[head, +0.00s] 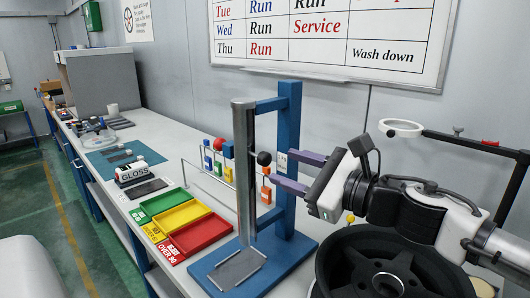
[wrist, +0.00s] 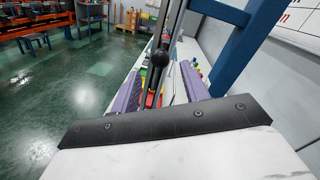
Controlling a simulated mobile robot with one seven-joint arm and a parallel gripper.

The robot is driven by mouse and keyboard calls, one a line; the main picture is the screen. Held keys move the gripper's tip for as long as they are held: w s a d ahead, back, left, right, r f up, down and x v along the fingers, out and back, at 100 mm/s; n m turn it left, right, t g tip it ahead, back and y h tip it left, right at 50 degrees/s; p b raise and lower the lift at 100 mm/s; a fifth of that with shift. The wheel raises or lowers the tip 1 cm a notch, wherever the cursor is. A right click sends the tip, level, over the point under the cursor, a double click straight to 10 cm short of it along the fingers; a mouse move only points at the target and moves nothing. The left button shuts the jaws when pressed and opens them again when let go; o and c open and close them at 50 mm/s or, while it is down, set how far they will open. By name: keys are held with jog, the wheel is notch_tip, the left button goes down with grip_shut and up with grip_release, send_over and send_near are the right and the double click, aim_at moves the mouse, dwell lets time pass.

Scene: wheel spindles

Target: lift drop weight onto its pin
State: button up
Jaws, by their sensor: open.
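A grey upright tube (head: 243,170) stands against a blue post (head: 289,140) on a blue base (head: 215,278). A black ball knob (head: 264,158), seemingly the drop weight's handle, sits beside the tube at mid height. The weight's body is not visible, and I cannot make out the pin. My gripper (head: 280,167) is open, its two purple fingers pointing at the knob from the right. In the wrist view, the knob (wrist: 160,57) appears between the fingertips (wrist: 160,70) or just beyond them. I see no contact.
Red, yellow and green trays (head: 185,217) lie on the bench left of the stand. Several coloured padlocks (head: 218,160) hang behind the tube. A black wheel (head: 390,270) is close below my arm. A ring lamp (head: 401,128) is at right.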

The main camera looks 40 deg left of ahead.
aim_at(269, 161)
jog(key=a+p, duration=0.1)
jog(key=a, duration=0.5)
jog(key=shift+a, duration=0.25)
grip_shut()
